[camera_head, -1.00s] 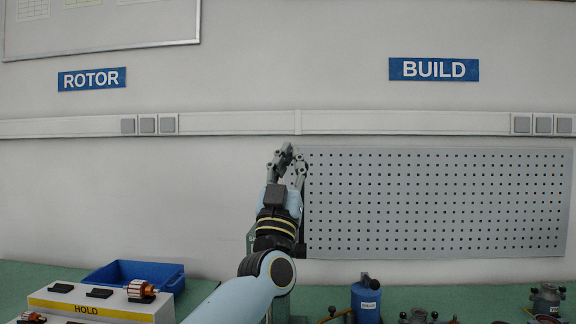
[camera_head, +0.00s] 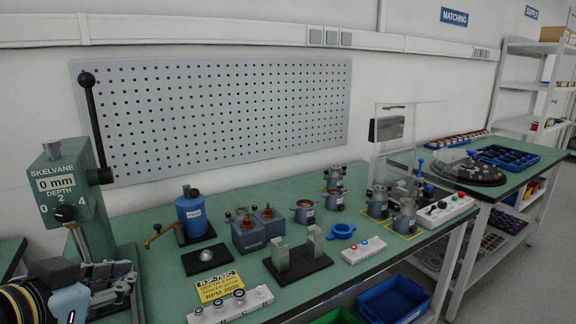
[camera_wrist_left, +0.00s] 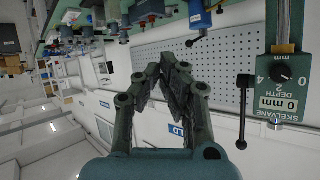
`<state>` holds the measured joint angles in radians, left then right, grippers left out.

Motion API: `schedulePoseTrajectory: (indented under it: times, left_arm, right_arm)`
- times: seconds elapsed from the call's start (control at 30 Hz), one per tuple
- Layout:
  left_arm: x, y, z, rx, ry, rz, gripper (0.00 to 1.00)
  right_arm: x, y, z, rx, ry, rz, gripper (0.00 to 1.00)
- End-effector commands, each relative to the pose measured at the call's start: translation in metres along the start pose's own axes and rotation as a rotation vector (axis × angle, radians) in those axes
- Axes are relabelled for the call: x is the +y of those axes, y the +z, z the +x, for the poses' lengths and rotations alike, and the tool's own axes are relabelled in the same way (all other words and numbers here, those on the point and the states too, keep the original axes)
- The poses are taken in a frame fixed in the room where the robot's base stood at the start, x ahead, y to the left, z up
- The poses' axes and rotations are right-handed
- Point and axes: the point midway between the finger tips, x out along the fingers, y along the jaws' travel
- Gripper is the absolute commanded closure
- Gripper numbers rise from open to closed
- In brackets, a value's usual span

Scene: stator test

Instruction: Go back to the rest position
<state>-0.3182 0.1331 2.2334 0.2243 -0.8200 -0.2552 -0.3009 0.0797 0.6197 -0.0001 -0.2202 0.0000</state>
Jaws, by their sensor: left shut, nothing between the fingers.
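My left gripper (camera_head: 124,277) is at the lower left of the head view, in front of the green press with the 0 mm depth plate (camera_head: 62,188). Its grey fingers point right, over the near left end of the green bench (camera_head: 255,205). In the left wrist view the fingers (camera_wrist_left: 172,62) come together at their tips and hold nothing. That view is tilted over, with the press plate (camera_wrist_left: 278,104) at its right. My right gripper is in neither view.
On the bench stand a blue bottle (camera_head: 191,214), a grey upright fixture (camera_head: 297,258), a yellow label card (camera_head: 216,287), and several small motor housings.

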Motion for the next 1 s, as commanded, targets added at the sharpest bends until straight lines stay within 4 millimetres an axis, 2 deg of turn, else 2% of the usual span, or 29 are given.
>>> schedulePoseTrajectory:
  times: [0.03,0.1,0.2,0.3,0.5,0.53,0.6,0.77,0.87,0.97,1.0]
  left_arm:
    - [0.006,0.026,-0.015,-0.109,0.007,-0.016,1.0]
    - [0.011,0.057,-0.034,-0.245,0.007,-0.039,1.0]
    - [0.016,0.092,-0.061,-0.405,-0.004,-0.07,1.0]
    - [0.019,0.119,-0.089,-0.542,-0.023,-0.1,1.0]
    - [0.022,0.16,-0.146,-0.78,-0.077,-0.156,1.0]
    - [0.023,0.166,-0.15,-0.806,-0.084,-0.163,1.0]
    - [0.023,0.19,-0.128,-0.81,-0.082,-0.164,1.0]
    - [0.026,0.24,-0.093,-0.827,-0.08,-0.168,1.0]
    - [0.028,0.278,-0.072,-0.841,-0.08,-0.171,1.0]
    - [0.032,0.325,-0.052,-0.859,-0.079,-0.176,1.0]
    - [0.034,0.347,-0.043,-0.868,-0.078,-0.178,1.0]
  right_arm:
    - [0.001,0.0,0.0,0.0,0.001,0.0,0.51]
    - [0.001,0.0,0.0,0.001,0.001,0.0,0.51]
    - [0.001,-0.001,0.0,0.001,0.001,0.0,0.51]
    - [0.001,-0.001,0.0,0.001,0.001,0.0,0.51]
    - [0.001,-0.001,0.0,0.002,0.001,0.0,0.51]
    - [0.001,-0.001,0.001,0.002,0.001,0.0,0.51]
    - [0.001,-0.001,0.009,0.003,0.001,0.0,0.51]
    - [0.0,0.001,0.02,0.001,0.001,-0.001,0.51]
    - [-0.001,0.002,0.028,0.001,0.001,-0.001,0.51]
    - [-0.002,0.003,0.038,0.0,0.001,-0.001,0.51]
    - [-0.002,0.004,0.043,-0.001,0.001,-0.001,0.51]
